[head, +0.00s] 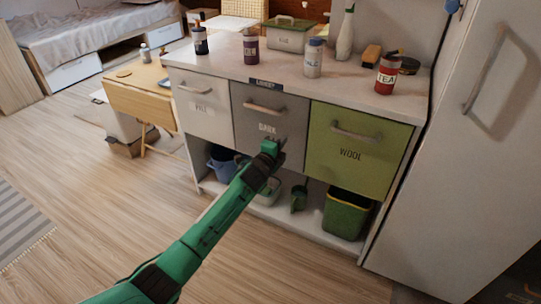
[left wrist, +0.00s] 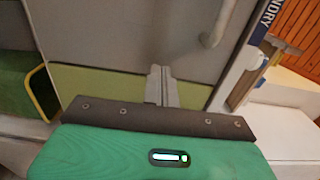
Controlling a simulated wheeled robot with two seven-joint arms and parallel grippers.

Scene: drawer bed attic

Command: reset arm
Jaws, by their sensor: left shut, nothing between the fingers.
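My left arm is green and reaches in from the bottom of the head view. My left gripper (head: 276,146) is shut and empty, in front of the lower part of the grey DARK drawer (head: 250,118). In the left wrist view the shut fingers (left wrist: 160,75) show against a grey front with a light handle (left wrist: 213,28). Whether the fingertips touch the drawer front cannot be told. The white drawer (head: 205,108) and the green WOOL drawer (head: 358,150) sit on either side, and all three look closed. My right gripper is not in view.
The counter (head: 285,78) holds several bottles, a spray bottle (head: 346,35) and a red TEA jar (head: 387,75). A green bin (head: 346,213) stands on the low shelf. A tall white cabinet (head: 470,150) is at right, a folding table (head: 140,95) at left. The wooden floor in front is clear.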

